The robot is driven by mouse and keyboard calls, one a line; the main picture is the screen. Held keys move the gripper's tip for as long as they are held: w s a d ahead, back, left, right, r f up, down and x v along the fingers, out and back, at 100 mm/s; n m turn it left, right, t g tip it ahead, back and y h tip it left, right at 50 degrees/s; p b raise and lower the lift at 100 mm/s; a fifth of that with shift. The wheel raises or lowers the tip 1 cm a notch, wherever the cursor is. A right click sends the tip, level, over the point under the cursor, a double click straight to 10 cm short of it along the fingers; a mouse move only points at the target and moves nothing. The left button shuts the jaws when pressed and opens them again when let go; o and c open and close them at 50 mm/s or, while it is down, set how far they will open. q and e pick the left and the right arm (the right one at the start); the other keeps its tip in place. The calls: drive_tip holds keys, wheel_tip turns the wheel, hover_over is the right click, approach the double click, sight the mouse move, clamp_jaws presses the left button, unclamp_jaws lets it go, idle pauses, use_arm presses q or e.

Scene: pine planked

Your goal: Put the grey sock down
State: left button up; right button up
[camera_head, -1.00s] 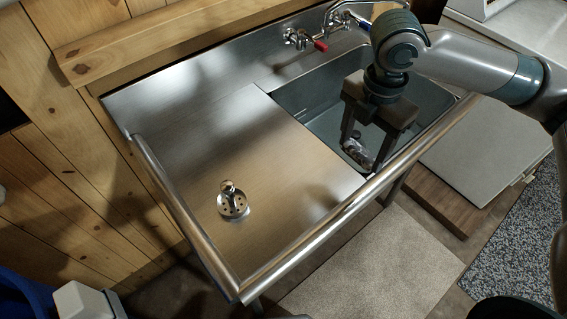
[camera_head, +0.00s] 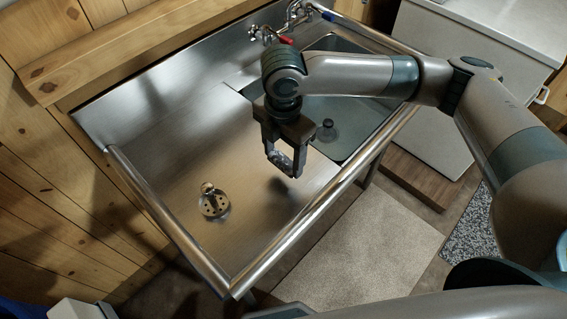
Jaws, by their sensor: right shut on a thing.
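My right gripper (camera_head: 284,170) is shut on a small crumpled greyish thing, which I take for the grey sock (camera_head: 284,161). The sock is mostly hidden between the fingers. The gripper points down over the flat steel drainboard (camera_head: 160,130), left of the sink basin. A dark shadow lies on the steel below it, and the sock seems to hang a little above the surface. My left gripper is not clearly seen.
A metal sink strainer (camera_head: 213,204) stands on the drainboard, left of the gripper. The basin (camera_head: 345,115) holds a dark round drain or stopper (camera_head: 326,131). A raised steel rail (camera_head: 290,236) edges the front. Taps (camera_head: 290,22) stand at the back. The drainboard between strainer and gripper is clear.

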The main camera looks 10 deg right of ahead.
sight(284, 159)
wheel_tip(284, 159, down, 3)
drive_tip(key=shift+f+p, duration=0.2)
drive_tip(key=shift+p, duration=0.4)
drive_tip(key=shift+f, duration=0.3)
drive_tip(key=shift+f, duration=0.15)
drive_tip(key=o, duration=1)
drive_tip(key=shift+r, duration=0.2)
wheel_tip(284, 159, up, 12)
drive_tip(key=b, duration=0.2)
drive_tip(key=shift+b, duration=0.35)
